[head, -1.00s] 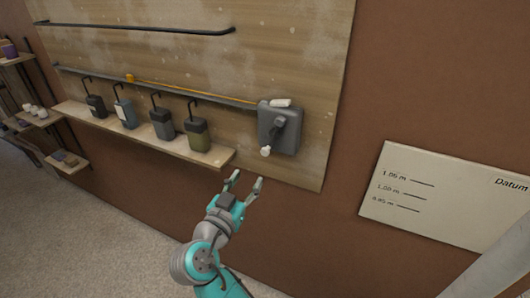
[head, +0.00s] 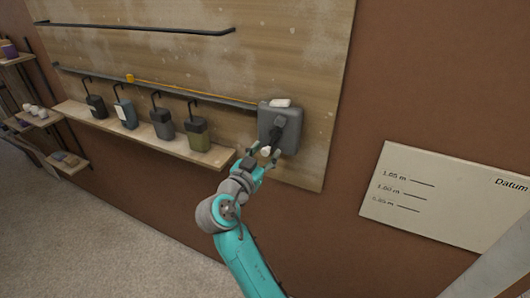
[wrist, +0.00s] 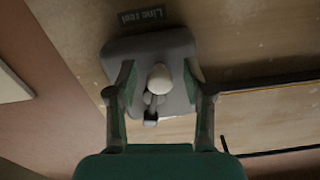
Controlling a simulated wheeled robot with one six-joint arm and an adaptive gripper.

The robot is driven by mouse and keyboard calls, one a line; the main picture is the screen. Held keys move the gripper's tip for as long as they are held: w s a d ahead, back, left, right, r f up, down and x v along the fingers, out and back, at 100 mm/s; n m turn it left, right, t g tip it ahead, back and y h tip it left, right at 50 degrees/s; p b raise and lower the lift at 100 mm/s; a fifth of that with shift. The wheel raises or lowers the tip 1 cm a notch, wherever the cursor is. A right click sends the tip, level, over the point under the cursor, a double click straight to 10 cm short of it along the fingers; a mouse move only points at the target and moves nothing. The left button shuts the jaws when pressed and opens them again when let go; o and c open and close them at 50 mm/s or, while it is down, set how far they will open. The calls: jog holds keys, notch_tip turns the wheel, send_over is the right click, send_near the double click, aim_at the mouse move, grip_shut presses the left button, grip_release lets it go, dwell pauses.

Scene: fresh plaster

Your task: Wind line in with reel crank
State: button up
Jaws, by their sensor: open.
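The line reel (head: 284,122) is a dark grey box fixed near the right end of the wooden board. Its crank ends in a white knob (head: 265,151) at the lower front of the box. An orange line (head: 190,91) runs left from the reel along the dark rail to a small yellow piece (head: 130,78). My gripper (head: 263,156) is open, with its fingers on either side of the knob. In the wrist view the knob (wrist: 160,78) sits between the open fingers (wrist: 161,98), with visible gaps on both sides. Whether the fingers reach level with the knob is hard to tell.
A pale Datum board (head: 445,200) hangs on the brown wall to the right. The wall below the reel is clear.

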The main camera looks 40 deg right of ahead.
jog(key=shift+w+d, duration=0.1)
jog(key=shift+d, duration=0.15)
grip_shut()
